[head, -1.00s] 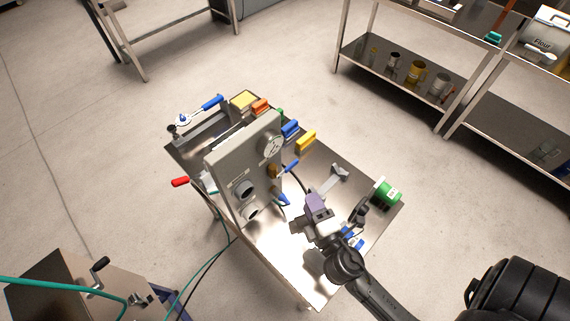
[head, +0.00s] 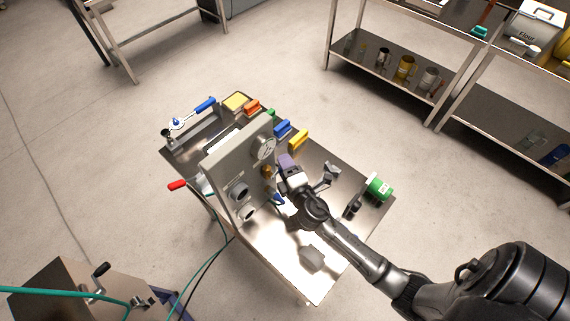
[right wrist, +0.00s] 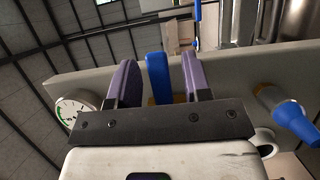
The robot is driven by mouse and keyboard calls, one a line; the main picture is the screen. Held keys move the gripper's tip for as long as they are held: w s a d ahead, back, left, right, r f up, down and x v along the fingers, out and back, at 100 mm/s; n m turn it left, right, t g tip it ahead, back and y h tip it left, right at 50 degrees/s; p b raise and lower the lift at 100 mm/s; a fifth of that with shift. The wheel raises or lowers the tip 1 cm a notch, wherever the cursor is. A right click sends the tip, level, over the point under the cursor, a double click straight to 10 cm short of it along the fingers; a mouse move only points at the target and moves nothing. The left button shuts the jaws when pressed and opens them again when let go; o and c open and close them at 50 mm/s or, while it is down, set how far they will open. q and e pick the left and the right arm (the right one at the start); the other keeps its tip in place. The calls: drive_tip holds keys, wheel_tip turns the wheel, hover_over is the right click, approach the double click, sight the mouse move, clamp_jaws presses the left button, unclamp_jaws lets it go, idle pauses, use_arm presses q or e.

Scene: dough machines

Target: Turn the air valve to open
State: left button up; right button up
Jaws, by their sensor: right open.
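The grey upright panel (head: 225,165) stands on a metal cart and carries a round gauge (head: 264,148). The valve's brass body (head: 267,171) shows below the gauge in the head view, while its handle is hidden there by my gripper. In the right wrist view the blue valve handle (right wrist: 158,78) stands upright between the two purple fingers of my right gripper (right wrist: 156,82). The fingers are open, with a gap on each side of the handle. My right gripper (head: 285,162) is close to the panel's front in the head view. My left gripper is not in view.
A blue-tipped nozzle (right wrist: 292,115) sticks out to the right of the fingers. Shelves (head: 405,95) stand behind.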

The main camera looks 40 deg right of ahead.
drive_tip(key=shift+c, duration=0.3)
clamp_jaws()
idle(0.4)
